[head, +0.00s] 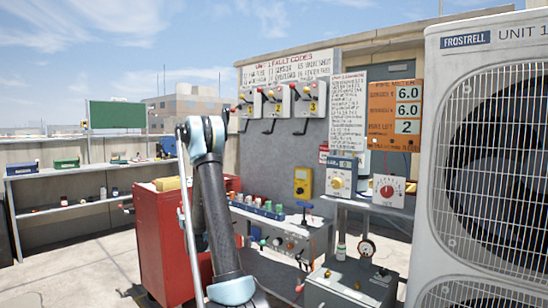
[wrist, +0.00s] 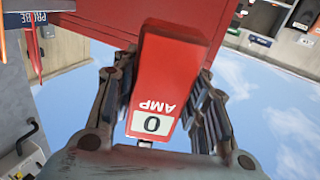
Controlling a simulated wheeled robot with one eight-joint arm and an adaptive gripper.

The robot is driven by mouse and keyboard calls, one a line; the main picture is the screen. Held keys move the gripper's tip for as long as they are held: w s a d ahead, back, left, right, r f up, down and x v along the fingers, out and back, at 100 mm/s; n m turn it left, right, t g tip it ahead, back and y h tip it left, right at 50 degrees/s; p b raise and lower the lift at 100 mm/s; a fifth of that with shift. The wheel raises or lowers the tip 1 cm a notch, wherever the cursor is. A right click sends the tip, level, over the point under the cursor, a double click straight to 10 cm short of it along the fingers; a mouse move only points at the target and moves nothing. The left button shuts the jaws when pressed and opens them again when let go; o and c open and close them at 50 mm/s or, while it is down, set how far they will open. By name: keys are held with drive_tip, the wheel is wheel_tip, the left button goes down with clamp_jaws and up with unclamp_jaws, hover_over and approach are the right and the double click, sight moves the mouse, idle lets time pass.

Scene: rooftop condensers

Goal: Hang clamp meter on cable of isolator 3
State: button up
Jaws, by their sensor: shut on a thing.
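The red clamp meter (wrist: 165,70), marked AMP with a display reading 0, is between the fingers of my gripper (wrist: 163,100) in the wrist view. My gripper is shut on it, and the meter's far end is hard to tell from the red surface behind. Three isolators with red and yellow switches hang on the grey panel in the head view; the right one, isolator 3 (head: 309,97), bears a 3. A short black cable (head: 301,127) hangs below it. The meter is apart from this cable. My gripper and the meter do not show in the head view.
A red cabinet (head: 163,245) stands left of the panel (head: 268,165). The large condenser unit (head: 440,150) blocks the right. Shelves (head: 75,168) line the left wall.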

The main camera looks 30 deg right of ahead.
drive_tip(key=shift+d, duration=0.15)
drive_tip(key=shift+d+r+h, duration=0.3)
drive_tip(key=shift+d+r, duration=0.1)
drive_tip(key=shift+d, duration=0.3)
drive_tip(key=s+d+r+m+g+h, duration=0.2)
drive_tip(key=s+d+r+m+h, duration=0.25)
drive_tip(key=d+r, duration=0.5)
drive_tip(key=s+d+r+m+g+h, duration=0.1)
drive_tip(key=s+d+r+m+h, duration=0.35)
drive_tip(key=d, duration=0.85)
drive_tip(key=s+d+r+m+g+h, duration=0.5)
drive_tip(key=s+d+r+g+h, duration=0.25)
drive_tip(key=s+d+r, duration=0.8)
drive_tip(key=shift+g, duration=0.35)
drive_tip(key=shift+s+r+x, duration=0.1)
drive_tip(key=shift+s+x, duration=0.05)
drive_tip(key=shift+x, duration=2.15)
drive_tip(key=shift+s+r+x, duration=0.1)
drive_tip(key=shift+x, duration=2.2)
drive_tip(key=shift+s+r+x, duration=0.1)
drive_tip(key=shift+s+x, duration=0.05)
drive_tip(key=shift+x, duration=2.15)
drive_tip(key=shift+d+f, duration=0.1)
drive_tip(key=shift+f, duration=0.7)
